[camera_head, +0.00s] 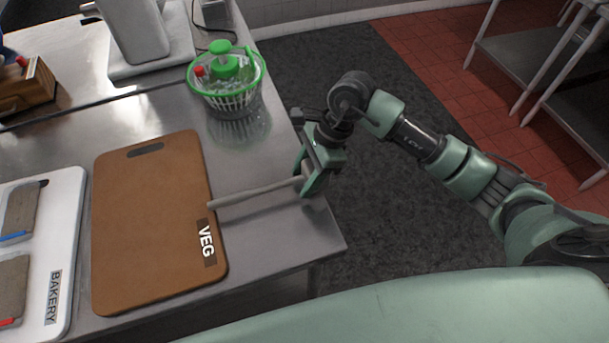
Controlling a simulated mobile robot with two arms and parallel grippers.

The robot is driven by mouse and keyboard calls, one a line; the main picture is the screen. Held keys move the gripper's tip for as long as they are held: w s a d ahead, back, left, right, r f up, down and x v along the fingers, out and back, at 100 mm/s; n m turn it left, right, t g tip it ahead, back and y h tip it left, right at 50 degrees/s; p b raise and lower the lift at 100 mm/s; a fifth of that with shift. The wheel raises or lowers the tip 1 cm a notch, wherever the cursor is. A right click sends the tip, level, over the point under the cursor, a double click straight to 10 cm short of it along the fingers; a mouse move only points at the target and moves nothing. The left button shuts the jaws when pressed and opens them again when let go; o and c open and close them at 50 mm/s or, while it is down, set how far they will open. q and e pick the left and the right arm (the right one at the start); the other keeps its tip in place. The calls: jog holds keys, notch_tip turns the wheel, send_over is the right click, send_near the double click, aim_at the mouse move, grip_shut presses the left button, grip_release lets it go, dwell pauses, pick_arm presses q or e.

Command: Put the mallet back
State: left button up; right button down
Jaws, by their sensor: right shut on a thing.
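My right gripper (312,180) is at the right edge of the steel table, shut on one end of a pale grey-brown rod-shaped thing, which I take to be the mallet (255,193). The handle-like rod points left and its free end reaches the edge of the brown VEG board. A mallet head is not clearly visible; the end in the gripper is partly hidden by the fingers. I cannot tell whether the rod touches the table. My left gripper is not in view.
The brown VEG board (150,220) lies on the steel table (275,240). A white BAKERY board (68,215) lies at left. A wooden block (28,90) and a grey appliance (140,35) stand farther back.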

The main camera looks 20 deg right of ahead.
jog(key=shift+f, duration=0.4)
jog(key=shift+f, duration=0.1)
jog(key=shift+f, duration=0.15)
jog(key=c, duration=0.7)
grip_release()
jog(key=shift+r, duration=0.25)
jog(key=shift+d+r, duration=0.2)
jog(key=shift+r, duration=0.05)
jog(key=b+v, duration=0.3)
jog(key=v, duration=0.8)
jog(key=shift+r, duration=0.2)
